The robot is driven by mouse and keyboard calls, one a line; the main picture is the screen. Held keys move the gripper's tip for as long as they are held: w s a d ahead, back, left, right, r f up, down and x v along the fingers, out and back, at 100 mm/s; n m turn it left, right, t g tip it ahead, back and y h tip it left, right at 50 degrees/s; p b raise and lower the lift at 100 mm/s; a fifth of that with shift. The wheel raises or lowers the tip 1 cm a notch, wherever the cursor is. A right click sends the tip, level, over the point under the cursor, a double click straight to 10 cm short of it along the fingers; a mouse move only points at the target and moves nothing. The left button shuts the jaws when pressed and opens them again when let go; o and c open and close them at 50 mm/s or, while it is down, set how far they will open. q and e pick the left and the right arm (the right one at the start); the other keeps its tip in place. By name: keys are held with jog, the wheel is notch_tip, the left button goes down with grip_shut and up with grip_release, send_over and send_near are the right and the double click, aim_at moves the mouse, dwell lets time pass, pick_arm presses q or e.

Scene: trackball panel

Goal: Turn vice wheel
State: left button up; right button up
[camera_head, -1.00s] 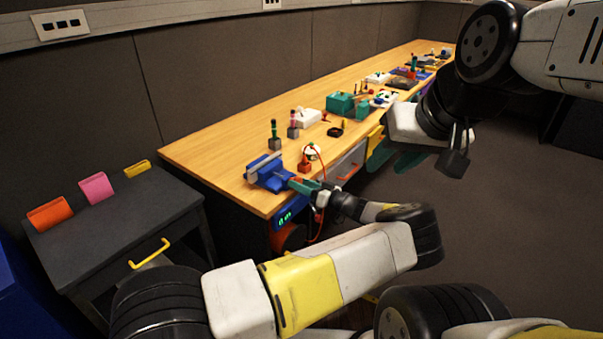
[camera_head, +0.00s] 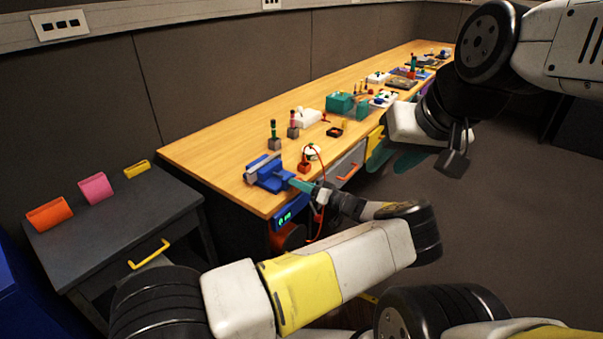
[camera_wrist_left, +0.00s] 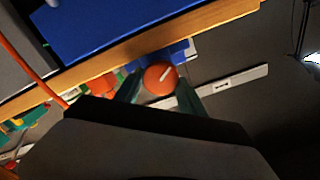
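The blue vice (camera_head: 270,177) with a grey jaw is at the near left corner of the wooden bench. My left gripper (camera_head: 298,185) reaches its right side from the front, with teal fingers close to it. In the left wrist view, an orange round wheel (camera_wrist_left: 160,77) with a white mark lies between the two teal fingers of my left gripper (camera_wrist_left: 160,88). The fingers stand apart on either side of it; firm contact cannot be made out. In the head view the wheel is hidden. My right gripper (camera_head: 396,160) hangs in front of the bench, fingers apart and empty.
A red block (camera_head: 304,166) with a red cable is close to my left gripper. Several small fixtures and a teal box (camera_head: 340,103) stand along the bench (camera_head: 225,135). A dark cabinet (camera_head: 115,215) is on the left. The floor at right is clear.

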pick_arm(q)
jog(key=o, duration=0.4)
jog(key=v, duration=0.7)
jog(key=shift+s+d, duration=0.2)
jog(key=shift+d, duration=0.15)
